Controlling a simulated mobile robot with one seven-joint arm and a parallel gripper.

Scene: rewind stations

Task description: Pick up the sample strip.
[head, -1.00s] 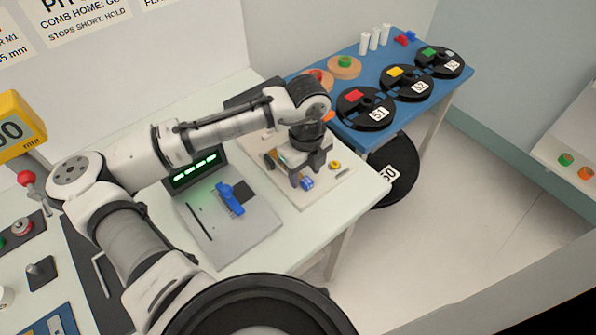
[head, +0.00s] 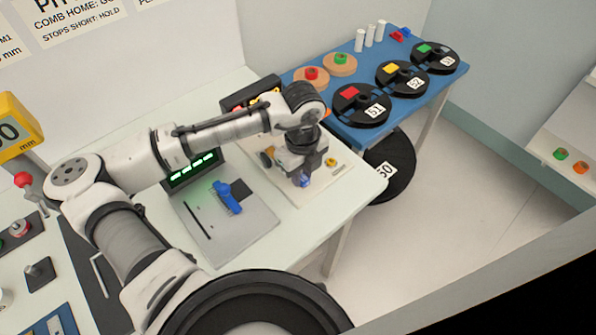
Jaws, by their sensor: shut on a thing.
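My gripper (head: 302,179) is low over the cream board on the right part of the white table, pointing down. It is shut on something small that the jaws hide. A small blue piece (head: 306,181) shows right at the fingertips; I cannot tell whether it is held or stands just behind them. I cannot make out the sample strip itself; it may be hidden by the jaws. The cream board (head: 318,191) lies under my gripper, with a yellow ring-shaped piece (head: 331,162) to the right.
A grey plate with a blue clamp (head: 228,197) and a green-lit display (head: 193,170) stand left of my gripper. A blue table with black reels (head: 361,105) is behind at the right. Another black reel (head: 391,169) sits beside the white table. Floor at the right is clear.

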